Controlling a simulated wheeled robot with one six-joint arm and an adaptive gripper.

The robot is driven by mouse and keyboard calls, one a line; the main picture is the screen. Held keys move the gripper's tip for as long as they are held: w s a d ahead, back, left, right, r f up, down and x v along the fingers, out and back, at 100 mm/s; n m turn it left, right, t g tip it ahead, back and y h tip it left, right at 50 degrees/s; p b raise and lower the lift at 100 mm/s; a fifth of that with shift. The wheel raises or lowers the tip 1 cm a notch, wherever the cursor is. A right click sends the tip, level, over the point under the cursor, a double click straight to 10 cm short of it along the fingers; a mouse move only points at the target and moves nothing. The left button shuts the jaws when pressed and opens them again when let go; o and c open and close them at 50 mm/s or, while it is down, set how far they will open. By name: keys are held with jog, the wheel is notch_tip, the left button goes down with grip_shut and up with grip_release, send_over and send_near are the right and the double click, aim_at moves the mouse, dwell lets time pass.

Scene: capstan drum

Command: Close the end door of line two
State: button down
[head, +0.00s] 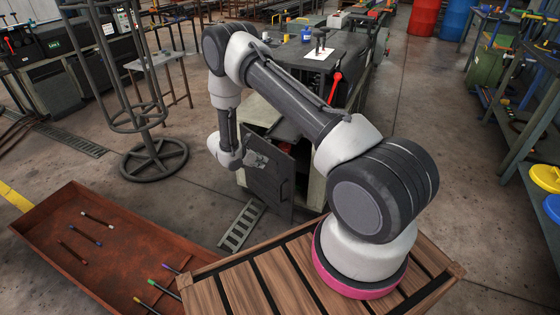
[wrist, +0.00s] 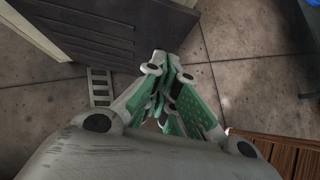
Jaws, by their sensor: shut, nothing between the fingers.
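A dark grey door (head: 271,181) stands swung open at the end of the cabinet bench (head: 316,190), with part of the opening showing behind it. No line marking is readable on it. In the wrist view a dark ribbed panel (wrist: 100,30), apparently this door, fills the upper left. My gripper (head: 258,159) is in front of the door's upper part in the head view. In the wrist view my gripper (wrist: 168,75) has its green-padded fingers together, with nothing between them, close to the panel's right edge. I cannot tell whether it touches the door.
A metal grate (head: 241,226) lies on the floor below the door. A rusty tray (head: 95,240) with several coloured rods is at the lower left. A round-based stand (head: 153,160) is left of the arm. Floor between stand and door is clear.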

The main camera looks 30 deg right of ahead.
send_near(286, 165)
notch_tip(286, 165, down, 4)
jog(key=shift+w+d+r, duration=0.15)
jog(key=shift+d, duration=0.6)
jog(key=shift+w+d+r, duration=0.2)
jog(key=shift+d, duration=0.6)
jog(key=shift+d, duration=0.15)
